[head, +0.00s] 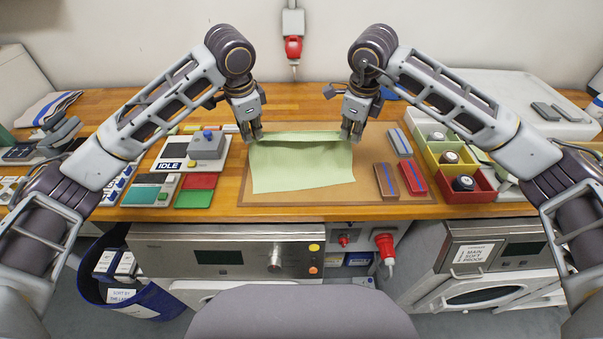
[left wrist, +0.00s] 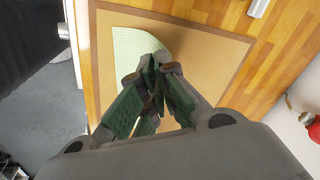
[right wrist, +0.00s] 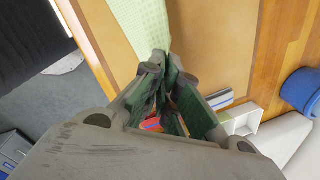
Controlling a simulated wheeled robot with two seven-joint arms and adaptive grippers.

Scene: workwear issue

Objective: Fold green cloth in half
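The light green cloth (head: 300,170) lies on the brown mat (head: 364,190) on the wooden table. Its far edge is raised and curls over between my grippers. My left gripper (head: 253,136) is at the cloth's far left corner, and my right gripper (head: 351,136) is at its far right corner. In the left wrist view the fingers (left wrist: 158,75) are closed together at the end of the cloth (left wrist: 140,42). In the right wrist view the fingers (right wrist: 165,75) are closed together on the cloth's edge (right wrist: 145,28). The cloth between the fingertips is mostly hidden.
Left of the mat are a control box (head: 207,146), a red pad (head: 201,181) and a green pad (head: 193,199). On the right are red and blue blocks (head: 412,178) and yellow and red bins (head: 470,187). The mat's near strip is bare.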

